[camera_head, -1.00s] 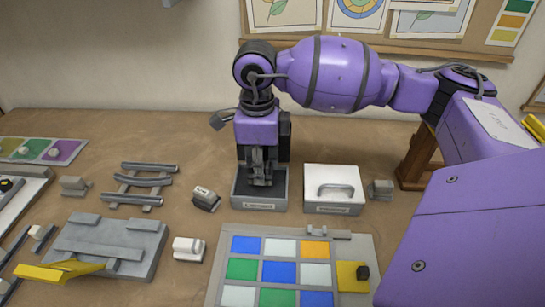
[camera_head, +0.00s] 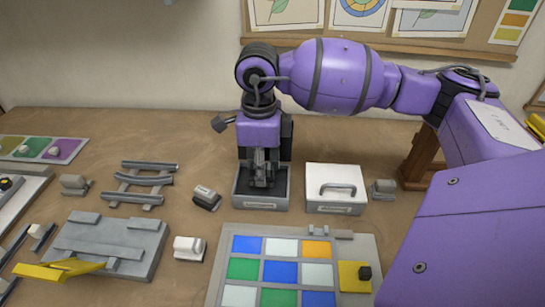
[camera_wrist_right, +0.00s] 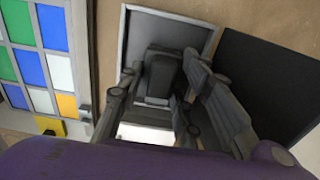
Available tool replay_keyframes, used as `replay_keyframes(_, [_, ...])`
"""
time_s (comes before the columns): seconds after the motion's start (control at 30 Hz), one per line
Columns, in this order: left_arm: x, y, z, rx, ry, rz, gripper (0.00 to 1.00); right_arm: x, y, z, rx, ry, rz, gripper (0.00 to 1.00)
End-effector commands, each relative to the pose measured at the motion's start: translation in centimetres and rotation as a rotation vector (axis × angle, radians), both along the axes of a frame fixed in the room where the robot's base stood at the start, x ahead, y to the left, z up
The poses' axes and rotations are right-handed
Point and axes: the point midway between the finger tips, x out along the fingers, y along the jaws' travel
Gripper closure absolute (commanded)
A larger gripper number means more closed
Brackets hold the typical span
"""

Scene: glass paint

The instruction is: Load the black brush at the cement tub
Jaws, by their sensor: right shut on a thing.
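The cement tub (camera_head: 262,203) is a grey, labelled box with a dark inside, standing at the middle of the table. My right gripper (camera_head: 262,178) points down into the tub's opening. In the right wrist view its fingers (camera_wrist_right: 165,100) are shut on a dark block, which I take to be the black brush (camera_wrist_right: 163,72). The brush lies within the outline of the tub (camera_wrist_right: 205,32). Its lower end is hidden, so I cannot tell whether it touches the cement. My left gripper is not in view.
A white box with a grey handle (camera_head: 335,188) stands close to the tub's right. A small dark block with a white top (camera_head: 206,197) lies left of it. The coloured glass panel (camera_head: 350,240) lies in front. A grey rack (camera_head: 140,185) is further left.

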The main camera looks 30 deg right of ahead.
Motion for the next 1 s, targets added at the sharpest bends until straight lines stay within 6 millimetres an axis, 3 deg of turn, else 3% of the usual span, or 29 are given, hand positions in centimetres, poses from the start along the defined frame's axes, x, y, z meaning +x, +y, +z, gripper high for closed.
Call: replay_keyframes(1.0, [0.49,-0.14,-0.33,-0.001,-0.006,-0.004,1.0,0.03,0.0,-0.87,-0.001,-0.001,0.0,0.89])
